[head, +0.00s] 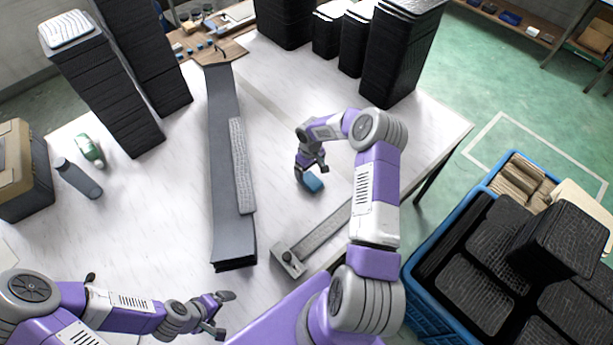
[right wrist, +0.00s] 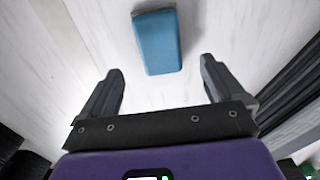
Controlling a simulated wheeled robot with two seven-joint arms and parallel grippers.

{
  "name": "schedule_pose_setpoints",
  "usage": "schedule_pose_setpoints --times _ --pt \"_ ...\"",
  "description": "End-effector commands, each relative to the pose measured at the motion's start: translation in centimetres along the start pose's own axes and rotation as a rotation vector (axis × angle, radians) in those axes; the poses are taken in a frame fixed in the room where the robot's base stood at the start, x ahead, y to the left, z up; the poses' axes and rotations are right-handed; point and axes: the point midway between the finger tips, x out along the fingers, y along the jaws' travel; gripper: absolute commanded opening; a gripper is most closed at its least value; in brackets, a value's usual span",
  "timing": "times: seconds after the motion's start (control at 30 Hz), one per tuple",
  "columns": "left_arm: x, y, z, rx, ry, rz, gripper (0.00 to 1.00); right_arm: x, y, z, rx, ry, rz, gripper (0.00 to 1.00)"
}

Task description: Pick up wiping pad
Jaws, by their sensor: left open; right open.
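The wiping pad (head: 313,183) is a small blue block lying on the white table. In the right wrist view the pad (right wrist: 158,42) lies flat beyond the fingertips, roughly centred between them and apart from both. My right gripper (head: 311,169) is open and just above and behind the pad in the head view; its two dark fingers (right wrist: 161,78) are spread and empty in the wrist view. My left gripper (head: 222,314) is open and empty at the lower left, over the table's near side.
A long grey panel stack (head: 228,170) lies left of the pad. Tall black tray stacks (head: 400,50) stand at the back. A blue crate (head: 424,318) with black panels is on the right. Table around the pad is clear.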

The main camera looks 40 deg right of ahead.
Motion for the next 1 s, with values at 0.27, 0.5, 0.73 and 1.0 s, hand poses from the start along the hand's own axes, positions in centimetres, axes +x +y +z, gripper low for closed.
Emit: schedule_pose_setpoints --times 0.27,0.5,0.73,1.0 --pt "-0.7 0.3 0.0 0.000 0.001 0.000 0.96 3.6 -0.2 1.0 0.001 -0.003 -0.005 0.96" --pt "-0.8 0.3 0.0 0.000 0.001 0.000 0.96 6.0 -0.1 1.0 0.000 0.000 -0.001 0.96" --pt "-0.8 0.3 0.0 0.000 0.001 0.000 0.96 6.0 -0.1 1.0 0.000 0.000 -0.001 0.96" --pt "-0.8 0.3 0.0 0.000 0.001 0.000 0.96 6.0 -0.1 1.0 0.000 0.000 -0.001 0.54"
